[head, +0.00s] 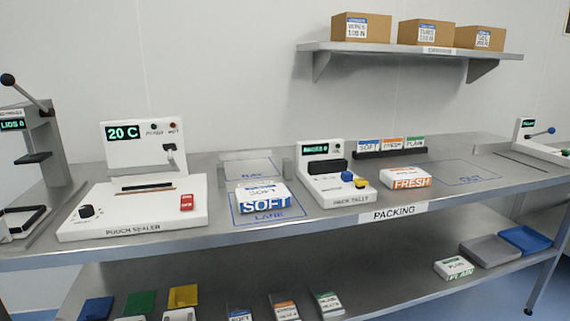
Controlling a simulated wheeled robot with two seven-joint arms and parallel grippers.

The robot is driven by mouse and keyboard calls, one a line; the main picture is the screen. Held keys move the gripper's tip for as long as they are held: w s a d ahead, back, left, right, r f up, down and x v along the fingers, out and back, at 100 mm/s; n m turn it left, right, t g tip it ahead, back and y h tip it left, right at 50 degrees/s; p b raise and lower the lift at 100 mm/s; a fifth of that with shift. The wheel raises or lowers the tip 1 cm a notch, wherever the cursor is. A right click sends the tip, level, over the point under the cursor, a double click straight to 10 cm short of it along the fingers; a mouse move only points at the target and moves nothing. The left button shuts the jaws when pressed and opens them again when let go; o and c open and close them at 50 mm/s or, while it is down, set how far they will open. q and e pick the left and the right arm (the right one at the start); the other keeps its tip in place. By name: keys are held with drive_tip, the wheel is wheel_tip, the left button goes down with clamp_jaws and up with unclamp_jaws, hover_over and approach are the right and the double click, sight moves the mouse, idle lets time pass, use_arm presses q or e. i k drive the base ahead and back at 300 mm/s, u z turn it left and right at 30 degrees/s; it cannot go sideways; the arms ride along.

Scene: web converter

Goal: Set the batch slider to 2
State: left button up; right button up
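No control that I can read as a batch slider shows in the head view. The white pack tally (330,190) stands on the packing bench, with a small green-lit display (315,149) too small to read surely. It has a dark slot or bar, a blue button (347,176) and a yellow part (361,184); small markings on its face are unclear. The white pouch sealer (135,208) at the left shows "20 C" (123,132), with a black knob (87,211), a red switch (186,202) and a small lever (169,149). Neither gripper is in view.
A SOFT pack (264,198) lies on the lane mat, left of the tally; a FRESH pack (407,179) lies to its right. A lever machine (42,150) stands far left, another device (540,139) far right. The OUT area (468,179) is clear.

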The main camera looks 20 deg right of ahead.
sight(347, 176)
drive_tip(key=u, duration=0.1)
drive_tip(key=i, duration=0.9)
drive_tip(key=z, duration=0.3)
